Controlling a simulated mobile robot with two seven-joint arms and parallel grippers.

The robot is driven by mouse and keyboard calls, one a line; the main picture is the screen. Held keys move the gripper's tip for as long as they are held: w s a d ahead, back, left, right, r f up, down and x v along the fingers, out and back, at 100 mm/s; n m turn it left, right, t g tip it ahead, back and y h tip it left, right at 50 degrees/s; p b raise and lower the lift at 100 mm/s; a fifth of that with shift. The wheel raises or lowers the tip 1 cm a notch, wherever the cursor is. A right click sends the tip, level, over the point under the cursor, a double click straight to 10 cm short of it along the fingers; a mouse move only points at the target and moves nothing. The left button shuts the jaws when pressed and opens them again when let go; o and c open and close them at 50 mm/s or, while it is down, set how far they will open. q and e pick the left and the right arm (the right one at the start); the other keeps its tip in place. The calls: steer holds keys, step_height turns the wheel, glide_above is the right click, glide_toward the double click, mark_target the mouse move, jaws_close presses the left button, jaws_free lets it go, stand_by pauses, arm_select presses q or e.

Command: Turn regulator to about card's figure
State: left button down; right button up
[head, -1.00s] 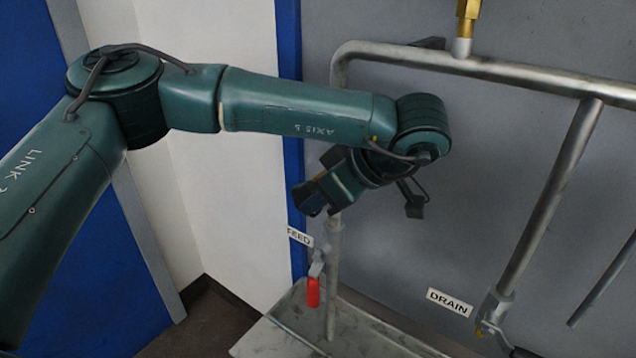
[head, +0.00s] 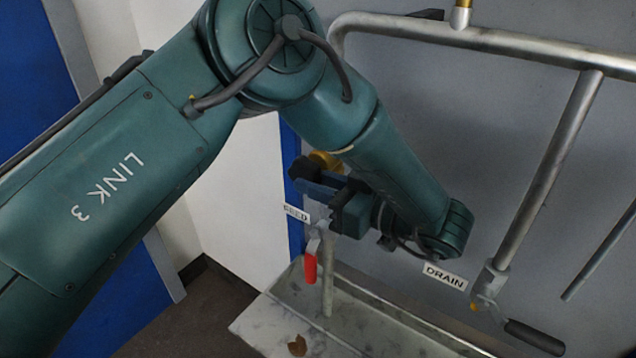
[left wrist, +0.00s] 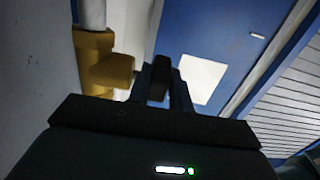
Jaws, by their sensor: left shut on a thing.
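The regulator's brass body (head: 326,160) shows partly behind my left gripper in the head view, on the pipe run by the blue post. It is larger in the left wrist view (left wrist: 104,68), at the upper left. My left gripper (head: 312,182) is beside it with its jaws shut on a dark part, which looks like the regulator's knob (left wrist: 159,78). The gripper and arm hide most of the regulator in the head view, and no dial reading shows. A card with a figure cannot be made out. My right gripper is out of view.
A red-handled valve (head: 310,266) hangs below the FEED label (head: 297,213). The DRAIN label (head: 445,276) and a dark-handled valve (head: 533,337) are at the right. Steel pipes (head: 545,170) cross the grey wall above a metal tray (head: 272,318).

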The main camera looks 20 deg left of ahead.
arm_select(q)
steer(key=shift+f+y, duration=0.15)
steer(key=shift+y, duration=0.15)
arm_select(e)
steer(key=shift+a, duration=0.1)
arm_select(q)
steer(key=c, duration=1.5)
jaws_free()
steer(key=shift+c, duration=0.2)
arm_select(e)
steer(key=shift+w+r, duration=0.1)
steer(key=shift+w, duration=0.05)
